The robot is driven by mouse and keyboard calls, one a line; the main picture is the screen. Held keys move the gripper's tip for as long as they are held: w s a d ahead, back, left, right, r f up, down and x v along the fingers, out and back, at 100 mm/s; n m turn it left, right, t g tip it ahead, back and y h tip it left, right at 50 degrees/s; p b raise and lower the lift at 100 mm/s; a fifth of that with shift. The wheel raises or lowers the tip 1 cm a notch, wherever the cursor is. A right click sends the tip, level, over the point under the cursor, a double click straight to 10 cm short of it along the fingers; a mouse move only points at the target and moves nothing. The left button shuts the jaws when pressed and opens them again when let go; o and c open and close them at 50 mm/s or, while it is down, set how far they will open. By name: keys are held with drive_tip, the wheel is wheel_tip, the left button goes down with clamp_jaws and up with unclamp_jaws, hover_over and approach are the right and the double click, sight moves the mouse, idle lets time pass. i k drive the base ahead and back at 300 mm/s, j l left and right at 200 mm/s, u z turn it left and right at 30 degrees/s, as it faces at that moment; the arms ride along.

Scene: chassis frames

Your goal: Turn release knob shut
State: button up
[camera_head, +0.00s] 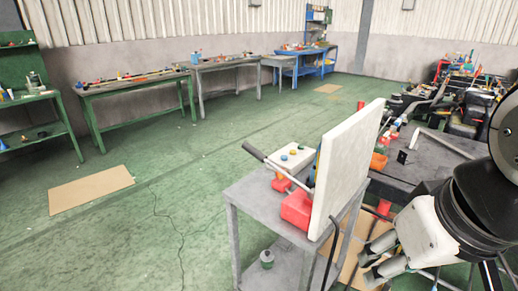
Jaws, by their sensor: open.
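A red unit (297,208) sits on a small grey table (262,198), partly behind an upright white panel (347,160). A dark lever with a long handle (275,165) slopes up and left from it. I cannot make out which part is the release knob; it may be hidden or too small. My gripper (370,262) is at the lower right, to the right of the panel and apart from it. Its two grey fingers are open and point left, with nothing seen between them.
A white box with coloured knobs (294,157) stands behind the lever. A dark bench (425,165) with clutter lies right of the panel. Cables trail on the floor. The green floor to the left is mostly clear.

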sight(280, 176)
drive_tip(key=i+j+u, duration=0.1)
drive_tip(key=i+j, duration=0.3)
drive_tip(key=i, duration=0.15)
drive_tip(key=i+j+u, duration=0.15)
drive_tip(key=i+j, duration=0.15)
drive_tip(key=i, duration=0.25)
